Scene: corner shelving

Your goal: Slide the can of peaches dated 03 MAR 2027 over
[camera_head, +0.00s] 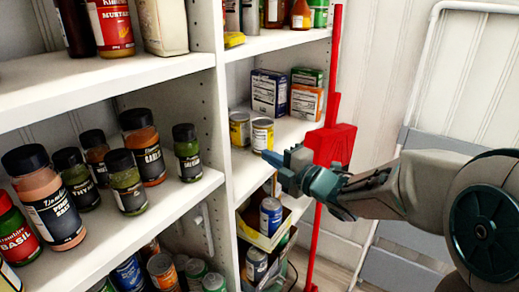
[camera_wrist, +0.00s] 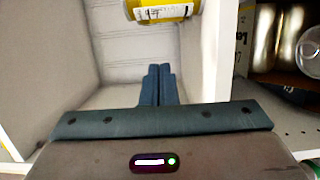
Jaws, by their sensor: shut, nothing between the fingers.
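Two yellow cans stand side by side on the middle shelf of the right-hand unit in the head view: a left can (camera_head: 239,130) and a right can (camera_head: 262,136) with a white label. No date is legible, so I cannot tell which is dated 03 MAR 2027. My gripper (camera_head: 268,158) is shut and empty, its tips just below and in front of the right can. In the wrist view, the shut fingers (camera_wrist: 158,70) point toward a yellow can (camera_wrist: 160,10) cut off by the top edge. A gap shows between fingertips and can.
Blue (camera_head: 269,93) and orange (camera_head: 306,102) boxes stand behind the cans. A red upright piece (camera_head: 332,145) is beside the shelf, close to my arm. Spice jars (camera_head: 127,181) fill the left shelf. A yellow bin (camera_head: 264,240) with cans is below.

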